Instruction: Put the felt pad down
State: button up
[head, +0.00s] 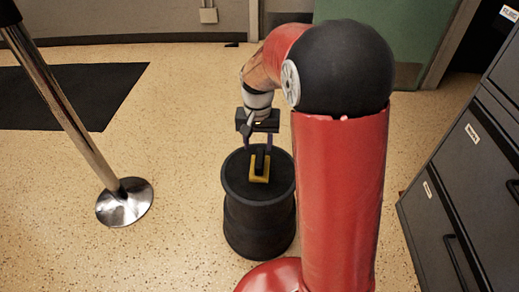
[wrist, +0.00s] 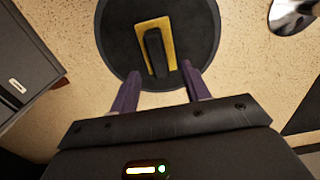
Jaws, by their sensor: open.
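The felt pad (head: 259,179) is a yellow slab with a black raised grip on top. It lies on the round black top of a drum-like stand (head: 258,228). In the wrist view the pad (wrist: 154,24) lies flat inside the rim of the stand's top (wrist: 202,32), beyond my fingertips. My gripper (head: 259,148) is above the stand, fingers pointing down. In the wrist view its two purple fingers (wrist: 160,74) are spread apart with nothing between them, and the pad's grip is just ahead of the gap.
A chrome post with a round base (head: 125,202) stands on the floor to the left, near a dark mat (head: 70,95). Dark grey drawer cabinets (head: 450,215) are at the right. Speckled floor around the stand is clear.

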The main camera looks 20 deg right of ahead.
jog(key=s+r+n+t, duration=0.2)
jog(key=s+r, duration=0.7)
jog(key=r, duration=0.1)
jog(key=s+r+n+t, duration=0.2)
jog(key=s+t, duration=0.1)
jog(key=s, duration=1)
jog(key=shift+d+r+t, duration=0.25)
jog(key=shift+r+t, duration=0.05)
jog(key=shift+r, duration=0.05)
jog(key=shift+s, duration=0.1)
notch_tip(320, 180, up, 3)
jog(key=p, duration=0.2)
jog(key=shift+f+p, duration=0.15)
jog(key=shift+p, duration=0.15)
jog(key=shift+o, duration=0.4)
